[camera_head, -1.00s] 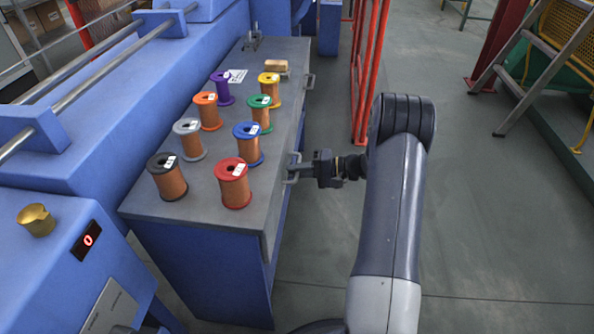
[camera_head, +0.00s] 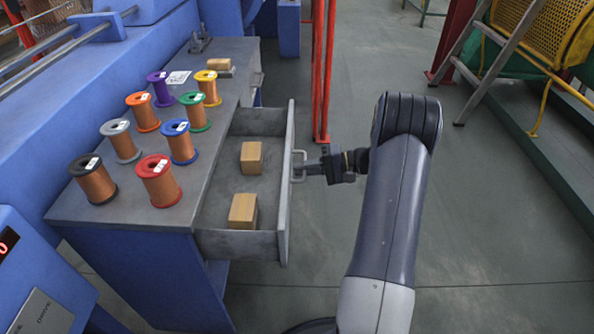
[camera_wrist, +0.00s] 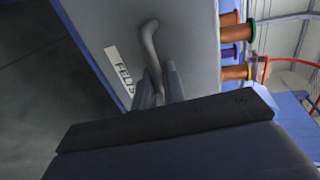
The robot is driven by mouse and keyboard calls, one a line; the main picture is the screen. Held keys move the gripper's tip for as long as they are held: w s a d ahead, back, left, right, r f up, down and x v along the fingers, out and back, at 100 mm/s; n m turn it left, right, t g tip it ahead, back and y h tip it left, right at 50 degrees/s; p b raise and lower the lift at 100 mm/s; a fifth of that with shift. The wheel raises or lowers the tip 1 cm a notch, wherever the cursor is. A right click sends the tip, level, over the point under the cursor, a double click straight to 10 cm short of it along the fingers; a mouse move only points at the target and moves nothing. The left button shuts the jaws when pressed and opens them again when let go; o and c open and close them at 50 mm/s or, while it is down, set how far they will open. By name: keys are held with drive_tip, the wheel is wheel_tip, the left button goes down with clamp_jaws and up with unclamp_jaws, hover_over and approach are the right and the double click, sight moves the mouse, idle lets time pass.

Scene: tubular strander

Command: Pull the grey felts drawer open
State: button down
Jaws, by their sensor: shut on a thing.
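The grey felts drawer (camera_head: 286,190) stands pulled out to the right from the grey-topped blue bench in the head view. Two light wooden blocks lie inside it, a far one (camera_head: 252,158) and a near one (camera_head: 243,211). My gripper (camera_head: 306,171) is shut on the drawer's grey bar handle (camera_head: 298,165), at the outer side of the drawer front. In the wrist view my gripper (camera_wrist: 162,88) closes around the handle (camera_wrist: 149,42), beside a white label reading FELTS (camera_wrist: 120,70). The fingers hide part of the handle.
Several coloured wire spools, such as the red one (camera_head: 158,181), stand on the bench top (camera_head: 215,110). A red upright frame (camera_head: 323,75) stands behind the drawer. A metal ladder (camera_head: 490,60) is at the far right. The floor (camera_head: 500,220) right of my arm is clear.

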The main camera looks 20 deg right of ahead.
drive_tip(key=shift+f+v, duration=0.2)
drive_tip(key=shift+v, duration=0.8)
drive_tip(key=c, duration=1.6)
unclamp_jaws()
drive_tip(key=shift+c, duration=0.2)
drive_tip(key=shift+d, duration=0.1)
drive_tip(key=p+v, duration=0.2)
drive_tip(key=v, duration=0.8)
drive_tip(key=shift+s+d, duration=0.15)
drive_tip(key=shift+d, duration=0.15)
drive_tip(key=shift+r, duration=0.1)
